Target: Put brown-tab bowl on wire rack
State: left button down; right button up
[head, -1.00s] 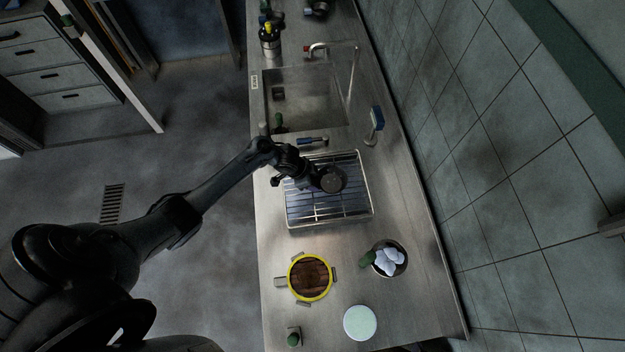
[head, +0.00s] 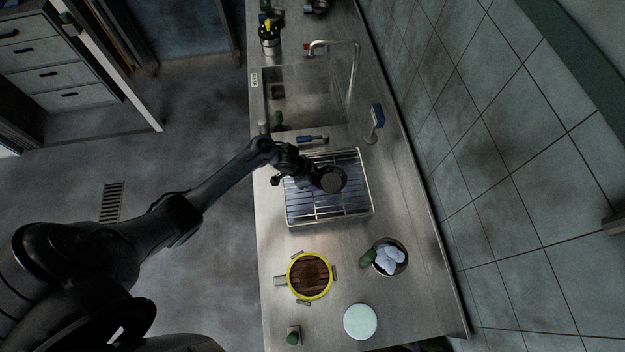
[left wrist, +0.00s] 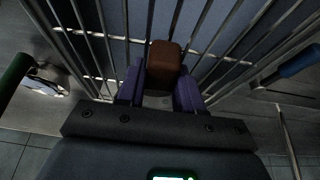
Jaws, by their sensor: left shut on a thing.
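The wire rack (head: 328,213) stands on the steel counter, just below the sink in the head view. My left gripper (head: 312,180) is over the rack. In the left wrist view its purple fingers (left wrist: 160,88) are shut on a brown tab (left wrist: 164,60), with rack bars (left wrist: 112,48) behind it. A small dark round bowl (head: 332,180) shows at the gripper's tip in the head view, over the rack's upper right part. I cannot tell if the bowl touches the bars. Most of the bowl is hidden in the wrist view. My right gripper is out of view.
Above are the sink (head: 310,95), a blue-handled tool (head: 313,139) and a blue brush (head: 377,116).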

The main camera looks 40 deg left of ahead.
pick_arm(q)
jog(key=shift+f, duration=0.2)
jog(key=c, duration=0.7)
grip_release()
jog(key=shift+o, duration=0.2)
jog(key=shift+s+a+r, duration=0.1)
jog(key=shift+a+r, duration=0.05)
jog(key=shift+r, duration=0.1)
jog(key=p+v, duration=0.1)
jog(key=v, duration=0.9)
